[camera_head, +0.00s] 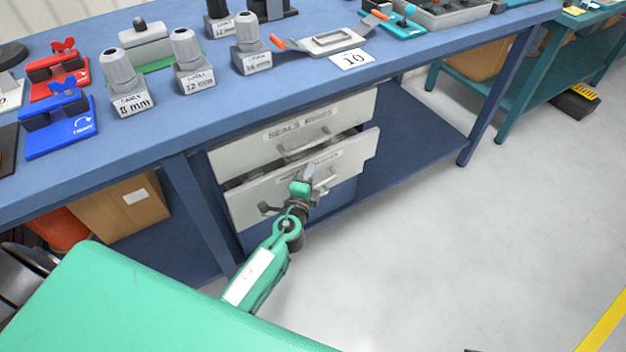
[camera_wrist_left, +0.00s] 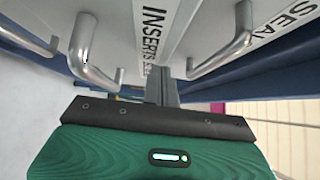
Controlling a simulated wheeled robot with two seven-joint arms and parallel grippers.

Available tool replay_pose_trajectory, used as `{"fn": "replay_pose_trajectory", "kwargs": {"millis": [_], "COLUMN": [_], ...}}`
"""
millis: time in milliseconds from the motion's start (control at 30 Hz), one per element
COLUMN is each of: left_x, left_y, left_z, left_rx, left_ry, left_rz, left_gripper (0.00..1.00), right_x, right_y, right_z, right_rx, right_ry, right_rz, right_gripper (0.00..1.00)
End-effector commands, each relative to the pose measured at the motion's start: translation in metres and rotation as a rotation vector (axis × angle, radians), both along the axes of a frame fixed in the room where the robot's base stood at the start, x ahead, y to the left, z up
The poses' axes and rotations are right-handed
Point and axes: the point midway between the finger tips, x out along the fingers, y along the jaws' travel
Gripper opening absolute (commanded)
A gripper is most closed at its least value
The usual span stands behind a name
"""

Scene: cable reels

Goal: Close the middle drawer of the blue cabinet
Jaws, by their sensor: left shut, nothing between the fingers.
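The blue cabinet (camera_head: 342,195) with pale grey drawer fronts stands under the workbench. Its top drawer (camera_head: 350,120), labelled "SEALS RINGS", has a bar handle. The middle drawer (camera_head: 355,152) stands out in front of it, with a dark gap along its upper edge. In the left wrist view, the drawer front labelled "INSERTS" (camera_wrist_left: 150,22) has a handle (camera_wrist_left: 88,50) to its left. My left gripper (camera_head: 308,174) is shut and empty in front of the middle drawer. Its fingertips (camera_wrist_left: 161,75) point at that front near the label; contact cannot be told. My right gripper is out of view.
The blue workbench (camera_head: 170,130) carries red and blue fixtures, grey holders and a tray above the drawers. A cardboard box (camera_head: 125,208) sits under its left part. The blue lower shelf (camera_head: 420,135) is empty to the right. Open floor (camera_head: 480,240) lies front right.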

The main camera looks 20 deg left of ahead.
Motion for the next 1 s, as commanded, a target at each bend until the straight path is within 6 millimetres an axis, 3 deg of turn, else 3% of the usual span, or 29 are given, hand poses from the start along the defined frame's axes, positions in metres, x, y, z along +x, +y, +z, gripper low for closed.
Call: {"fn": "replay_pose_trajectory", "kwargs": {"millis": [367, 700, 1000], "left_x": [0.002, 0.031, 0.034], "left_y": [0.003, 0.04, 0.046], "left_z": [0.0, 0.0, 0.003], "left_rx": [0.0, 0.001, 0.004], "left_ry": [-0.001, -0.002, -0.005], "left_rz": [0.0, 0.001, 0.006], "left_gripper": [0.0, 0.0, 0.0], "right_x": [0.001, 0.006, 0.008], "right_y": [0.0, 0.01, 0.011], "right_z": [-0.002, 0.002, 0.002], "right_rx": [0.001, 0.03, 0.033], "right_ry": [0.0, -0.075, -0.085], "right_rz": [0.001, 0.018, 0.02], "right_gripper": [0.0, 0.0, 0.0]}}
